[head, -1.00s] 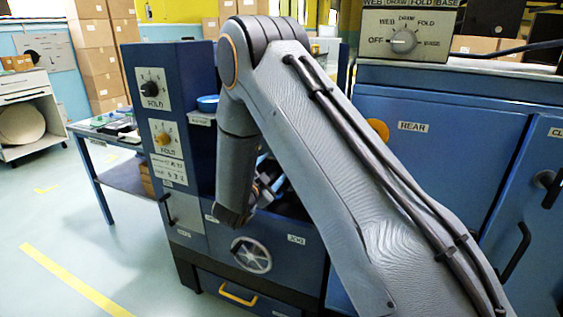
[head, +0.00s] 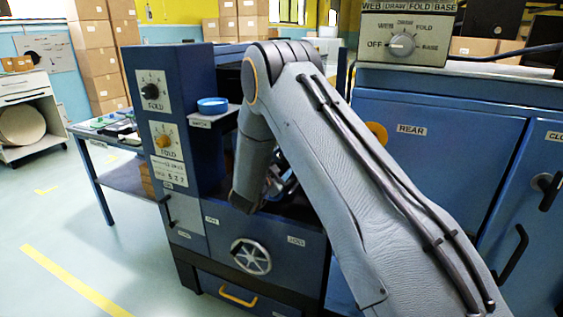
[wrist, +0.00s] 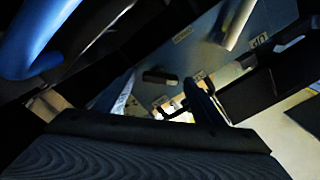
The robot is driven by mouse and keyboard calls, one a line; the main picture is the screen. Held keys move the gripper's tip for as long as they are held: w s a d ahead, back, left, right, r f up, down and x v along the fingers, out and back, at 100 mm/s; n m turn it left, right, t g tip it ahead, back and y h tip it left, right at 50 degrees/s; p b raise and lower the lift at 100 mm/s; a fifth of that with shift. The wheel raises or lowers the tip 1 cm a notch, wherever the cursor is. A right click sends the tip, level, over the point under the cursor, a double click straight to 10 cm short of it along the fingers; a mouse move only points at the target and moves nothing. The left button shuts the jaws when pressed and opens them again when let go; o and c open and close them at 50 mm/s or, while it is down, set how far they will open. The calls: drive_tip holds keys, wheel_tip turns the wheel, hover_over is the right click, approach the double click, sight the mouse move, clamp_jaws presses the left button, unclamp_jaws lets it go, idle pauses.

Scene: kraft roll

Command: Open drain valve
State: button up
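I cannot pick out a part labelled as the drain valve. A spoked metal handwheel (head: 250,257) is on the blue machine's front panel in the head view, with small labels above it. The wrist view is dark and tilted.
A blue round dish (head: 212,105) sits on a small shelf. A yellow drawer handle (head: 238,296) is below the handwheel. Blue doors (head: 430,160) stand at right. Floor at left is clear.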

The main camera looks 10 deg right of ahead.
drive_tip(key=c, duration=1)
drive_tip(key=shift+m, duration=0.4)
drive_tip(key=shift+f+m+b, duration=0.1)
drive_tip(key=shift+m+b, duration=1.45)
drive_tip(key=shift+m, duration=0.75)
drive_tip(key=o, duration=1.1)
drive_tip(key=shift+c, duration=0.2)
drive_tip(key=v, duration=0.8)
drive_tip(key=shift+b, duration=0.3)
